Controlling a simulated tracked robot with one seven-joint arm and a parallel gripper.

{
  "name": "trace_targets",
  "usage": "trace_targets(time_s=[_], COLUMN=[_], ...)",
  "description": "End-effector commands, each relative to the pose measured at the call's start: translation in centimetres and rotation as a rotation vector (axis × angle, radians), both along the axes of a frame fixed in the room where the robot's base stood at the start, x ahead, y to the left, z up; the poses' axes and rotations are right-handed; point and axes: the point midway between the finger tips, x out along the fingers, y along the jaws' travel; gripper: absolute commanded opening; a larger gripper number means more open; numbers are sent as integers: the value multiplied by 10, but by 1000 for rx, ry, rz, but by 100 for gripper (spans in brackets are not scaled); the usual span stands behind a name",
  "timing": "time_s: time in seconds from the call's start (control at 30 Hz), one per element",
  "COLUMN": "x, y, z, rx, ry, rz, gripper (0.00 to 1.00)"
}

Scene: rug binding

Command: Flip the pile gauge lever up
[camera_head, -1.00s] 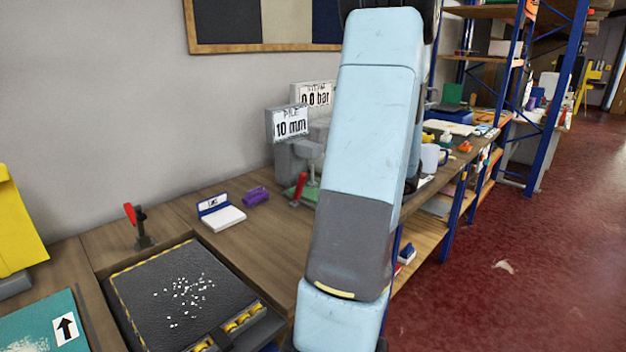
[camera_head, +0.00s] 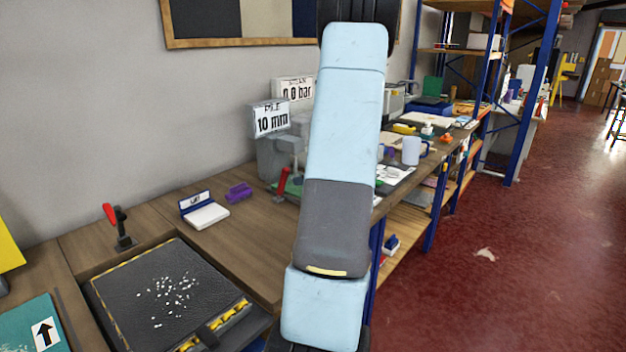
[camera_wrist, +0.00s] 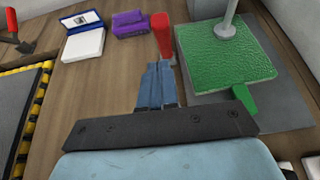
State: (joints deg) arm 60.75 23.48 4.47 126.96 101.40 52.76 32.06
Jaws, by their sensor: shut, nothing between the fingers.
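The pile gauge (camera_head: 270,120) is a grey stand with a "PILE 10 mm" display on the bench. Its red lever (camera_head: 281,182) slants upward at the front left of the stand. In the wrist view the red lever (camera_wrist: 161,35) is just left of the gauge's green plate (camera_wrist: 222,55), with a grey round foot on it. My gripper (camera_wrist: 158,66) is shut and empty, its blue-grey fingertips very close to the lever's near end; I cannot tell if they touch. In the head view my arm hides the gripper and part of the gauge.
A white pad with a blue holder (camera_head: 207,213) and a purple block (camera_head: 238,192) lie left of the gauge. Another red-handled lever (camera_head: 115,222) stands by the black mat (camera_head: 125,285). A second display (camera_head: 295,90) reads "0.0 bar". A mug (camera_head: 411,150) stands farther along the bench.

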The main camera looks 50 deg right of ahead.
Motion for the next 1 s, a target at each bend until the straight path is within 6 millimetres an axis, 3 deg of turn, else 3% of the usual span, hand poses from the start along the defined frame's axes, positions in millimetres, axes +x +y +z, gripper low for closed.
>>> trace_targets(time_s=[0.1,0.3,0.67,0.7,1.0], x=[16,30,32,32,36], y=[1,1,2,-7,0], z=[9,14,15,14,19], rx=[-4,-3,-2,-4,-9], ry=[-3,-2,-2,-1,36], rz=[1,-1,-1,-1,-3], gripper=[0,0,0,0,0])
